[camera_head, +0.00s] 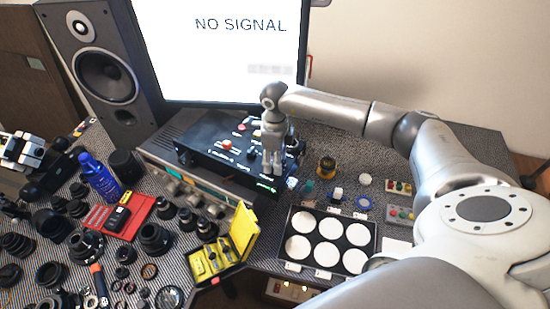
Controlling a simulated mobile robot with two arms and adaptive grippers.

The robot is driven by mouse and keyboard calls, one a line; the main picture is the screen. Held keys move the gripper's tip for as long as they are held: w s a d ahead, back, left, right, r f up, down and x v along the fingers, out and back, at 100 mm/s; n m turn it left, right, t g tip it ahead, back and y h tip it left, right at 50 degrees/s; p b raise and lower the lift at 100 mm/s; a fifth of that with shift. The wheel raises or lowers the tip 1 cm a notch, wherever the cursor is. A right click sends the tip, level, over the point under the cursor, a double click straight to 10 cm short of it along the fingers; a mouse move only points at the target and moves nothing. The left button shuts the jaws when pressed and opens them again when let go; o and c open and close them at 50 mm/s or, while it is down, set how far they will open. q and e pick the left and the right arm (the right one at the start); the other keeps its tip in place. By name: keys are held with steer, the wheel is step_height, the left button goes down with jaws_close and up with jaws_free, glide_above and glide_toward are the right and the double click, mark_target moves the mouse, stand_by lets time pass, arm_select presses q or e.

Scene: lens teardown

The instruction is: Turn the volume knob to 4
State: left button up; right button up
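A black control box (215,150) with red buttons, dark knobs and small white lettering stands on top of a silver receiver (155,150) with several round knobs (213,210) on its front. Which knob is the volume knob cannot be read at this size, nor can its setting. My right gripper (272,172) comes in from the right and points down over the right part of the black box. Its fingers are close together and hide the panel beneath, so I cannot tell whether they touch or hold a knob.
A monitor reading NO SIGNAL (225,60) and a speaker (105,75) stand behind. Lens parts (155,238), a blue bottle (100,180) and a yellow case (243,230) crowd the left and front. A black tray of white discs (345,226) lies right of the box.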

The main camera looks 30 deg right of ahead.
steer(key=c, duration=0.7)
steer(key=shift+m, duration=0.3)
steer(key=shift+m+b, duration=0.6)
steer(key=m+b, duration=0.1)
steer(key=m, duration=0.2)
steer(key=shift+f+b, duration=0.1)
steer(key=shift+b, duration=0.3)
steer(key=m+b, duration=0.2)
steer(key=m, duration=0.4)
steer(key=shift+m, duration=0.3)
steer(key=m+b, duration=0.1)
steer(key=m, duration=0.5)
steer(key=shift+b, duration=0.4)
steer(key=m, duration=0.6)
steer(key=shift+r+b, duration=0.2)
steer(key=shift+b, duration=0.1)
steer(key=shift+m, duration=0.3)
